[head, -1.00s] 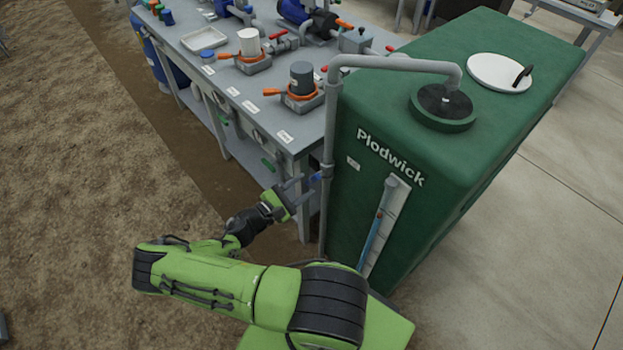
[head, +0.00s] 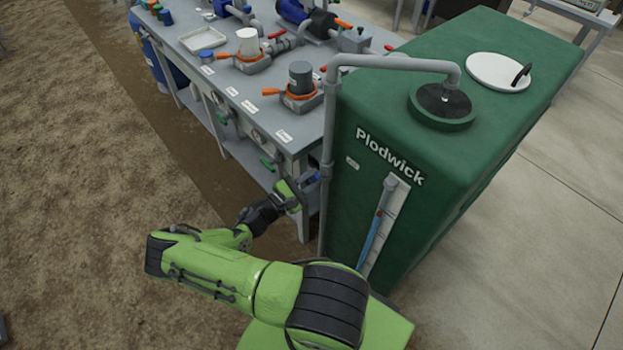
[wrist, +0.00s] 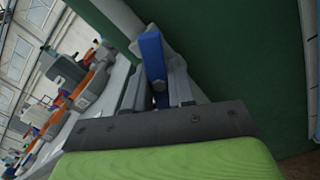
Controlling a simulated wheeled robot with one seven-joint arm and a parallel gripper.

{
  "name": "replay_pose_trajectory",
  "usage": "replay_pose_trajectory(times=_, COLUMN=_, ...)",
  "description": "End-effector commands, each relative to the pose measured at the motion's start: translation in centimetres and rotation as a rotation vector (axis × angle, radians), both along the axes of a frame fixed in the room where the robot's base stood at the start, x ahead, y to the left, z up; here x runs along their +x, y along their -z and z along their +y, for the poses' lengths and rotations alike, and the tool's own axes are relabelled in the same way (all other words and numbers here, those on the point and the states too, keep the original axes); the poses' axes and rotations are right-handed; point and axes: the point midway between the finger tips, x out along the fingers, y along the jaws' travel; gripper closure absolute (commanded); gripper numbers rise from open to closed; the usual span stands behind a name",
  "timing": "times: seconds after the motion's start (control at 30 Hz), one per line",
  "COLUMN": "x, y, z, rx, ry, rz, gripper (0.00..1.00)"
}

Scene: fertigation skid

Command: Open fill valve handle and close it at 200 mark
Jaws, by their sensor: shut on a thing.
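The blue fill valve handle (wrist: 153,52) sits on the grey vertical pipe (head: 328,140) beside the green tank (head: 400,130). In the wrist view my gripper (wrist: 158,85) has a finger on each side of the blue handle and is shut on it. In the head view my gripper (head: 298,191) is at the pipe, with the handle mostly hidden by it. The tank's front carries a sight gauge (head: 384,220) with a white scale and a blue column. The scale's numbers are too small to read.
A grey workbench (head: 225,90) with pumps, cups and orange-handled valves stands left of the tank. The pipe bends over to the tank's dark round lid (head: 442,103). A white lid (head: 499,72) lies farther back. Bare ground lies left of the bench.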

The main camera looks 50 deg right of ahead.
Motion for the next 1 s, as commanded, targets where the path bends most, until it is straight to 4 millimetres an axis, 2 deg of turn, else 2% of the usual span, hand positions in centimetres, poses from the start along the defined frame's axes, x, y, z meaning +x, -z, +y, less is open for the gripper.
replay_pose_trajectory(times=0.37, x=0.04, y=0.11, z=-0.01, rx=-0.031, ry=0.001, rz=-0.141, gripper=1.0)
replay_pose_trajectory(times=1.0, x=0.14, y=0.02, z=-0.02, rx=-0.159, ry=0.002, rz=-0.709, gripper=1.0)
